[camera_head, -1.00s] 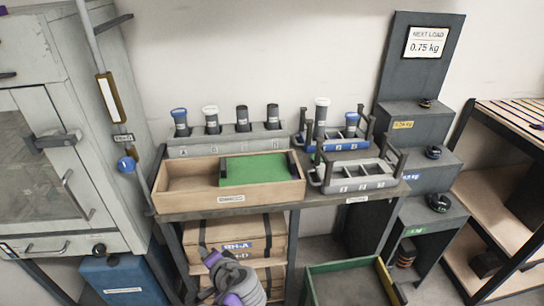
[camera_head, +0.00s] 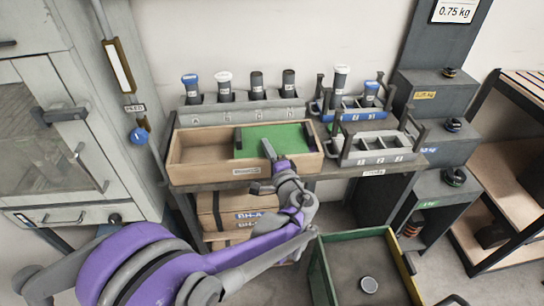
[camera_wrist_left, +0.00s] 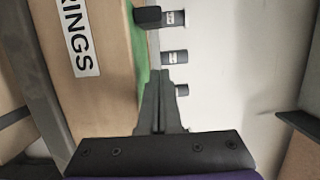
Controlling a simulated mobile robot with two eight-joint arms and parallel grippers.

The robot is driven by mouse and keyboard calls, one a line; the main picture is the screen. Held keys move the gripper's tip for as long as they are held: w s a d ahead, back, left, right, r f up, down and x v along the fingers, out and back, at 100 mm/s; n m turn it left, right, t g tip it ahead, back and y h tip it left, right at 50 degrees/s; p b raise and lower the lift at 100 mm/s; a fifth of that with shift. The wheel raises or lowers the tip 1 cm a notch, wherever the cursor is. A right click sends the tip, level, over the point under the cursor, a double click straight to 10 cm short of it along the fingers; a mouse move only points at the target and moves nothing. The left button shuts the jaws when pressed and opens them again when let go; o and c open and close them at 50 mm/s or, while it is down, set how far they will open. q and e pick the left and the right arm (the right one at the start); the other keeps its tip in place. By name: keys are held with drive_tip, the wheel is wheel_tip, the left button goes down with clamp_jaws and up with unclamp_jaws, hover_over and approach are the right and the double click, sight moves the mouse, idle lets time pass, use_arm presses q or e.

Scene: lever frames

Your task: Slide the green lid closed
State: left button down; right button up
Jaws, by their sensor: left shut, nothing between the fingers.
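The left part of the box is open and looks empty. My left gripper (camera_head: 267,147) is shut and empty, its tip at the front of the lid, right of the left handle. I cannot tell whether it touches. In the left wrist view, the shut fingers (camera_wrist_left: 161,76) point past the box's "RINGS" label (camera_wrist_left: 77,38), beside the green lid (camera_wrist_left: 141,72).
A grey rack (camera_head: 240,113) with several capped bottles stands behind the box. A blue rack (camera_head: 350,116) and a grey divided tray (camera_head: 380,152) stand to its right. A green-edged crate (camera_head: 322,275) is on the floor. A grey cabinet (camera_head: 90,150) is at left.

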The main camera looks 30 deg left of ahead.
sight(249, 147)
use_arm(q)
drive_tip(key=x, duration=0.3)
drive_tip(key=shift+w+a, duration=0.15)
drive_tip(key=shift+a, duration=0.2)
drive_tip(key=shift+s+a, duration=0.9)
drive_tip(key=shift+s, duration=0.05)
drive_tip(key=shift+s+a, duration=0.4)
drive_tip(key=shift+a, duration=0.05)
use_arm(e)
drive_tip(key=shift+f, duration=0.35)
use_arm(q)
drive_tip(key=s+a, duration=0.2)
drive_tip(key=a, duration=0.1)
drive_tip(key=s+a, duration=0.3)
drive_tip(key=shift+r, duration=0.1)
drive_tip(key=s+a, duration=0.3)
drive_tip(key=a, duration=0.1)
drive_tip(key=s+a+p, duration=0.1)
drive_tip(key=s+a, duration=0.3)
drive_tip(key=shift+a+p, duration=0.15)
drive_tip(key=shift+p, duration=0.15)
use_arm(e)
drive_tip(key=shift+s+a+r, duration=0.4)
drive_tip(key=shift+a+r, duration=0.05)
drive_tip(key=shift+r, duration=0.15)
drive_tip(key=shift+s+a+r, duration=0.35)
drive_tip(key=shift+a+r, duration=0.05)
drive_tip(key=shift+r, duration=0.2)
use_arm(q)
drive_tip(key=shift+s, duration=0.1)
